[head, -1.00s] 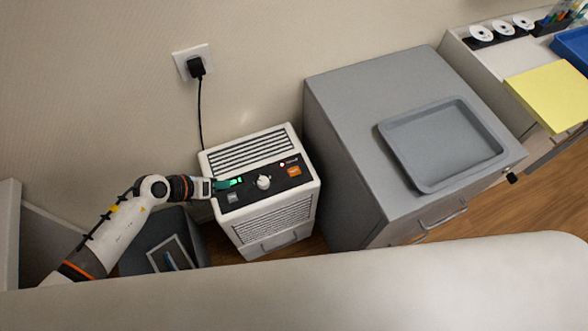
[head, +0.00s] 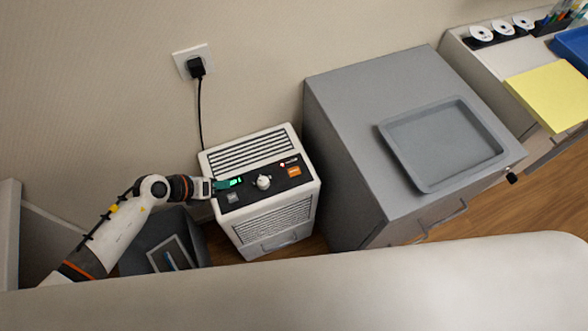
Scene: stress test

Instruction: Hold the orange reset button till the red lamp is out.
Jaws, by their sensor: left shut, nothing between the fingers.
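The orange reset button (head: 293,171) is on the right part of the dark control panel on top of a white appliance (head: 265,215). The small red lamp (head: 283,165) is just above and left of the button and looks lit. My left gripper (head: 226,185) is shut and empty at the panel's left end, beside the green display (head: 236,182). It is well left of the orange button, with the white knob (head: 264,182) between them. Whether its tips touch the panel I cannot tell. My right gripper is out of view.
A grey button (head: 233,197) is below the display. A grey cabinet (head: 345,130) with a grey tray (head: 400,165) stands close on the right. A black cord (head: 200,115) runs from the wall plug down behind the appliance. A dark grey bin (head: 138,257) is under my left arm.

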